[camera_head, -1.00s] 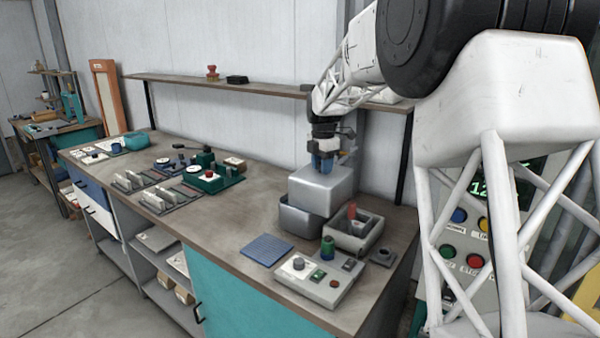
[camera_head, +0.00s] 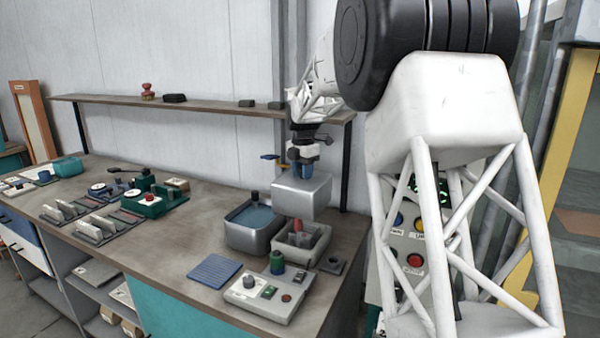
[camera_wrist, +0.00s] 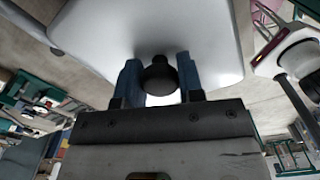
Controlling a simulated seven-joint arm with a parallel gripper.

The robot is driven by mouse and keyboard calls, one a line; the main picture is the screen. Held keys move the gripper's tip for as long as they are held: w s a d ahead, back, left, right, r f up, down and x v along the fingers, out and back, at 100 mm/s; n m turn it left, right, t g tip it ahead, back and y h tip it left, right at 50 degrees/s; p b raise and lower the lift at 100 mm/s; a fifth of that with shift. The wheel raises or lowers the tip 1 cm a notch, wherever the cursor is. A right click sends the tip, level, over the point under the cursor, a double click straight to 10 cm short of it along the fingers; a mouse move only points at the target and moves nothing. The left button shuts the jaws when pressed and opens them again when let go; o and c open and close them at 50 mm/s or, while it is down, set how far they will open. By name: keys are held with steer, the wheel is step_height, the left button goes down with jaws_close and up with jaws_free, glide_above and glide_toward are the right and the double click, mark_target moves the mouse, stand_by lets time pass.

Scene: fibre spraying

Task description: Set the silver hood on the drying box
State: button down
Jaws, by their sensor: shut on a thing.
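The silver hood (camera_head: 300,196) hangs upright from my gripper (camera_head: 303,171), above the bench. In the wrist view, the blue fingers of my gripper (camera_wrist: 158,78) are shut on the hood's dark round knob, and the hood's pale top (camera_wrist: 150,28) fills the upper middle. An open silver box (camera_head: 252,237), which looks like the drying box, stands left of the hood with a bluish inside. The hood is apart from this box, up and to its right, and appears over the back of a grey bin. The hood's underside is hidden.
The grey bin (camera_head: 289,254) holds a reddish item. Green fixtures (camera_head: 152,204) stand left. A shelf (camera_head: 190,106) runs behind. Bare bench lies left of the silver box.

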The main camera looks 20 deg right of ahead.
steer(key=shift+f, duration=0.15)
step_height(320, 180, down, 10)
steer(key=shift+r, duration=0.25)
stand_by(1.0)
steer(key=shift+f, duration=0.6)
stand_by(0.7)
steer(key=c, duration=0.7)
jaws_free()
steer(key=shift+o, duration=0.2)
steer(key=shift+r, duration=3.9)
